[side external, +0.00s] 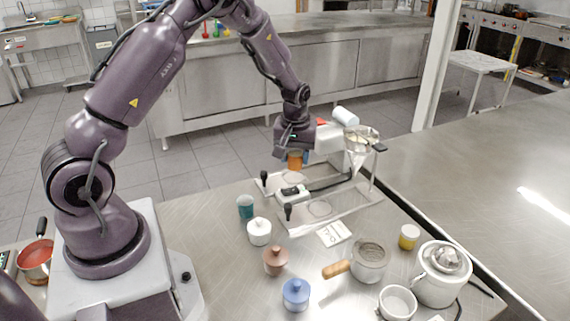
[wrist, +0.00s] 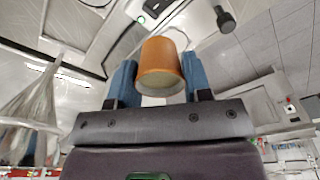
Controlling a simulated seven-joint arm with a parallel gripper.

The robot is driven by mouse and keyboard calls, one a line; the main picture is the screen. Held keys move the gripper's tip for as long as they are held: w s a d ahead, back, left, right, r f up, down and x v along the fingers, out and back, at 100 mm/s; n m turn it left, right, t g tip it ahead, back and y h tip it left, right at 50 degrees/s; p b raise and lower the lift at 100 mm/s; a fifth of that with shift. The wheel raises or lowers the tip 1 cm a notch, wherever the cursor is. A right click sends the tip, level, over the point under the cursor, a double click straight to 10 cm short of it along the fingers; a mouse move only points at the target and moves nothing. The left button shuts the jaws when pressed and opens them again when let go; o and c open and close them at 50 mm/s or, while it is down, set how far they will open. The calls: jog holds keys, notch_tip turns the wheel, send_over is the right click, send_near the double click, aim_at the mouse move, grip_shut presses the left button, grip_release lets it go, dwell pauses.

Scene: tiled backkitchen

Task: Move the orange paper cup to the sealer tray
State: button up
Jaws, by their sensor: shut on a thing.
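The orange paper cup (side external: 295,162) is held in my gripper (side external: 294,150), just above the far part of the metal sealer tray (side external: 338,208). I cannot tell whether its base touches the tray. In the wrist view the cup (wrist: 160,58) sits between the two blue fingers of my gripper (wrist: 158,80), which are shut on it from both sides. The tray has round marks on its flat plates and black knobs at its left edge. Part of the tray is hidden behind the cup and gripper.
A saucepan (side external: 369,262) and white pot (side external: 441,275) are at front right.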

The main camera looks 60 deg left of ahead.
jog(key=w+a+f, duration=0.1)
jog(key=a, duration=0.1)
jog(key=w+a+f+n, duration=0.1)
jog(key=a+f, duration=0.1)
jog(key=w+a+f+n, duration=0.1)
jog(key=a, duration=0.1)
jog(key=shift+a+f, duration=0.15)
jog(key=shift+f, duration=1.65)
jog(key=shift+f, duration=0.2)
jog(key=o, duration=1.4)
jog(key=shift+r, duration=0.1)
notch_tip(320, 180, up, 7)
jog(key=shift+w+r, duration=0.15)
jog(key=shift+w, duration=0.1)
